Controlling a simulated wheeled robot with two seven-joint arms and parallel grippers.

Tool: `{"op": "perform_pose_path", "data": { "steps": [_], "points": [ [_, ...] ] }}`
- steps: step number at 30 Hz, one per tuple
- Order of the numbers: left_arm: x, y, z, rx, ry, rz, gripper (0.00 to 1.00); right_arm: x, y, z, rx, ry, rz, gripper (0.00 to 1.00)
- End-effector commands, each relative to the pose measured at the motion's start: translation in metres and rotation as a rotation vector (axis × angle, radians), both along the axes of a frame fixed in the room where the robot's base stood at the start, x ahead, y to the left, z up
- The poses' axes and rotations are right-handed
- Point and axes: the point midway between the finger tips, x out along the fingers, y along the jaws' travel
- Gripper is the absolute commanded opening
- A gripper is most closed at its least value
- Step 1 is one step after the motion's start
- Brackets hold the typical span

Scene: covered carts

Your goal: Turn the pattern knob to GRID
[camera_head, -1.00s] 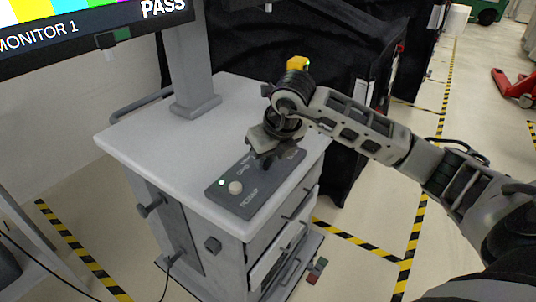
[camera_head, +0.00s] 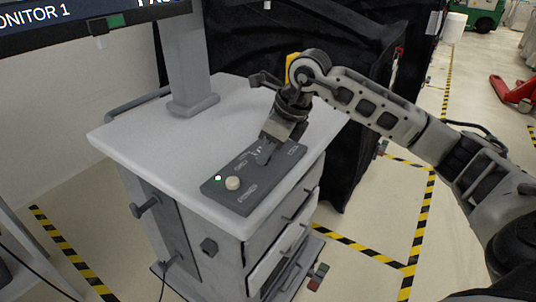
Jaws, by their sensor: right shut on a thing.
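A dark grey control panel (camera_head: 220,189) lies on the light grey cart top (camera_head: 150,145). It carries a small green light and a pale round button (camera_head: 233,183) at its near left end. My right gripper (camera_head: 264,155) points down at the panel's middle and is shut on the pattern knob, which the fingers mostly hide. White lettering shows beside the knob, too small to read. The monitor (camera_head: 60,35) stands at the upper left with only its lower strip in view. My left gripper is not in view.
The monitor's post (camera_head: 186,65) rises from the back of the cart top. A black curtain (camera_head: 270,40) hangs behind the cart. Yellow-black floor tape (camera_head: 350,242) runs to the right. A red pallet jack (camera_head: 513,93) stands far right.

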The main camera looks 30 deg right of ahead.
Motion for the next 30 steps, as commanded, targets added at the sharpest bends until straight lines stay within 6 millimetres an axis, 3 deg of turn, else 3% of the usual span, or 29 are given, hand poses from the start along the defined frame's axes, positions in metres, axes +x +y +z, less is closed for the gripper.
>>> {"op": "perform_pose_path", "data": {
  "steps": [18,30],
  "points": [
    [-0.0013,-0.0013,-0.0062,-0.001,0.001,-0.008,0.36,0.0057,-0.0037,0.0019,0.001,-0.004,0.578,0.04],
    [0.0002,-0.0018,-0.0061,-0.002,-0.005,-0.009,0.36,0.0081,-0.0044,0.0022,-0.002,-0.005,0.867,0.04]
  ]
}}
